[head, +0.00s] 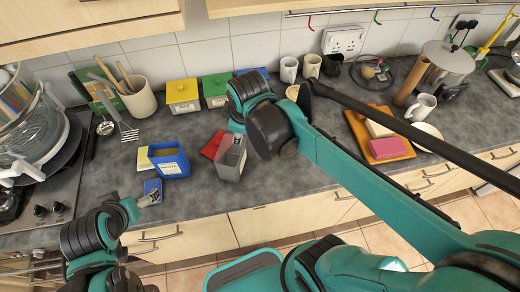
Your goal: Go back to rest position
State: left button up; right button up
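My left gripper (150,198) is at the front left of the counter, beside a small blue piece (152,186). Its fingertips are small, and I cannot tell whether they touch or hold it. My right arm crosses the picture from the lower right and bends above the middle of the counter. Its wrist comes down by a grey open container (229,165). The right gripper's fingers cannot be made out there.
An open blue pasta box (170,162) and a red lid (211,146) lie close by. Yellow (183,96) and green (215,91) canisters stand behind.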

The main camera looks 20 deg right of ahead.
jog(key=s+d+f+m+t, duration=0.2)
jog(key=s+d+m, duration=0.1)
jog(key=s+m, duration=0.55)
notch_tip(320, 180, down, 8)
jog(key=m+b, duration=0.2)
jog(key=b, duration=0.5)
jog(key=shift+w+r+t+b, duration=0.15)
jog(key=shift+t+b, duration=0.2)
jog(key=shift+t, duration=0.05)
